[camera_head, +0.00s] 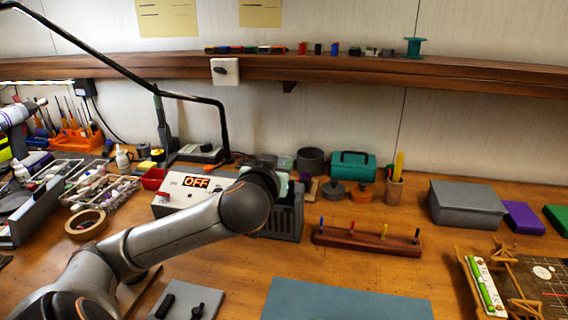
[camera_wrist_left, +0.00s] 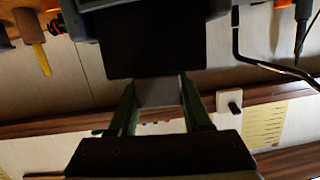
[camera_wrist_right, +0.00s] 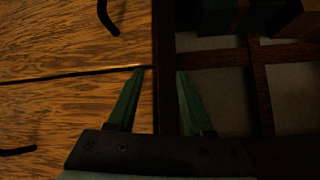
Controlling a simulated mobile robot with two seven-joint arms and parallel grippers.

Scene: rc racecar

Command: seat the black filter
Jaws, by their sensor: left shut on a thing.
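The black filter (camera_wrist_left: 155,48) appears in the left wrist view as a flat black panel with a grey tab (camera_wrist_left: 158,92) at its near edge. My left gripper (camera_wrist_left: 157,85) is shut on this tab. The filter's far end meets a dark grey housing; how deep it sits there I cannot tell. In the head view my left gripper is largely hidden behind my wrist, above the dark grey slatted box (camera_head: 280,224); the filter cannot be made out there. My right gripper (camera_wrist_right: 161,72) is open and empty in its wrist view, over the edge of a wooden divided tray (camera_wrist_right: 163,100).
A white box with an OFF display (camera_head: 178,200) stands left of the slatted box. A wooden rack of small coloured tools (camera_head: 366,241) lies to its right. A teal case (camera_head: 354,166) and grey pots stand behind. A blue-grey mat (camera_head: 340,302) lies in front.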

